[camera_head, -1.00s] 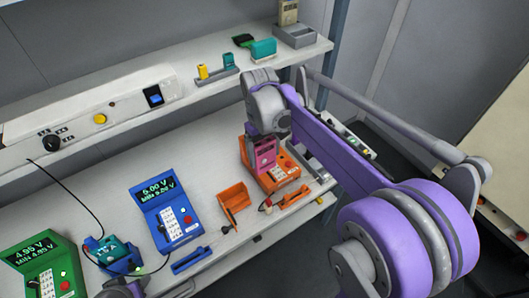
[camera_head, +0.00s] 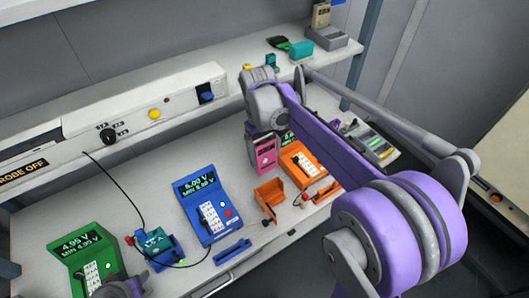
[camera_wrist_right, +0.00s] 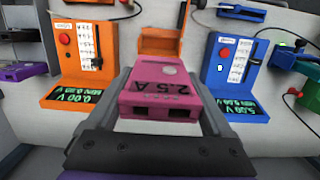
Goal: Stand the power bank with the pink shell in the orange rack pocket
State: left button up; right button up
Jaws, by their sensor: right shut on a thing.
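The pink power bank (camera_head: 263,152) is upright in my right gripper (camera_head: 262,136), behind the orange rack pocket in the head view. In the right wrist view, the bank (camera_wrist_right: 160,92), marked "2.5 A", sits between both fingers of the gripper (camera_wrist_right: 163,98). The orange rack pocket (camera_head: 269,193) stands on the bench between the blue and orange testers. In the right wrist view, the pocket (camera_wrist_right: 160,42) is just beyond the bank, which partly covers it. The bank looks apart from the pocket; its height above the bench is unclear. My left gripper is not clearly visible.
The blue tester (camera_head: 207,206) is left of the pocket and the orange tester (camera_head: 301,163) right of it. A green tester (camera_head: 84,262) and a teal power bank in a blue holder (camera_head: 156,247) are farther left. A shelf (camera_head: 330,52) runs behind.

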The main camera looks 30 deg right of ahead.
aim_at(267, 169)
pick_arm(q)
jog(key=shift+d, duration=0.15)
pick_arm(e)
jog(key=shift+d, duration=0.1)
pick_arm(q)
jog(key=shift+f, duration=0.1)
pick_arm(e)
jog(key=shift+f, duration=0.1)
jog(key=f+b, duration=0.1)
jog(key=f, duration=0.1)
jog(key=f+b, duration=0.1)
jog(key=s+f+b, duration=0.1)
jog(key=f, duration=0.1)
jog(key=shift+f, duration=0.3)
pick_arm(q)
jog(key=shift+s+f+b, duration=0.15)
jog(key=shift+s+f, duration=0.2)
jog(key=shift+f, duration=0.5)
jog(key=shift+s+f+b, duration=0.15)
jog(key=shift+s+f, duration=0.15)
jog(key=shift+f, duration=0.5)
jog(key=shift+s+f+b, duration=0.15)
jog(key=shift+s+f, duration=0.2)
jog(key=shift+f, duration=0.5)
pick_arm(e)
jog(key=shift+f, duration=0.5)
